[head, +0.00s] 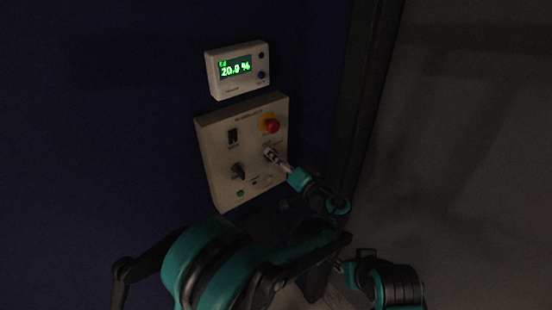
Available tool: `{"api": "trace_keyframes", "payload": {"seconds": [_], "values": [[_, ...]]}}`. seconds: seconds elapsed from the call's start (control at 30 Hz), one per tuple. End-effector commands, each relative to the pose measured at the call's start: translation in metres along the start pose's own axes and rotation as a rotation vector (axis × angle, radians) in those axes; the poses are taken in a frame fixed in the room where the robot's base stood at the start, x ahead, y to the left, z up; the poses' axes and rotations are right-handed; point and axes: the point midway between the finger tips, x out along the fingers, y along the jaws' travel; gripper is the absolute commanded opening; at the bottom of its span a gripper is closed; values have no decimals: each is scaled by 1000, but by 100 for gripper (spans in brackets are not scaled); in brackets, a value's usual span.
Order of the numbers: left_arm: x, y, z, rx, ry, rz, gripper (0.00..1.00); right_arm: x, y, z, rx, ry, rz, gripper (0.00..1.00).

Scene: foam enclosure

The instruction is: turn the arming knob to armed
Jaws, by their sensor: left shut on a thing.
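A pale control panel (211,159) is mounted on the dark blue wall. My left gripper (269,153) is at the right side of the panel, just below the red button. It is shut on a small knob there, which its fingers mostly hide, so I cannot read the knob's setting. A dark knob (238,171) at the lower left of the panel is free of the gripper. Of my right arm, dark and teal parts show at the lower right; I cannot make out its jaws.
A red button (271,125) on a yellow base sits just above my left gripper. A black switch (233,135) is at the upper left of the panel. A display box (238,70) above reads about 20.9 % in green. A dark post (362,110) stands to the right.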

Motion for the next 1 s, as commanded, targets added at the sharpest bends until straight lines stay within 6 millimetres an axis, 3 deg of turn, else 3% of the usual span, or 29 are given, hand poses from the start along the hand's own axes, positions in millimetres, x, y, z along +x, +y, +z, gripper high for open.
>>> {"api": "trace_keyframes", "payload": {"seconds": [0.3,0.83,0.87,0.9,1.0], "values": [[1,-1,-1,114,1,-3,3,0,0,0,0,0,0,32],[1,-1,-1,135,1,-4,3,0,0,0,0,0,0,32],[1,-1,-1,135,1,-4,40,0,0,0,0,0,0,32],[1,-1,-1,134,1,-3,50,0,0,0,0,0,0,32],[1,0,0,134,0,-3,52,0,0,0,0,0,0,32]]}}
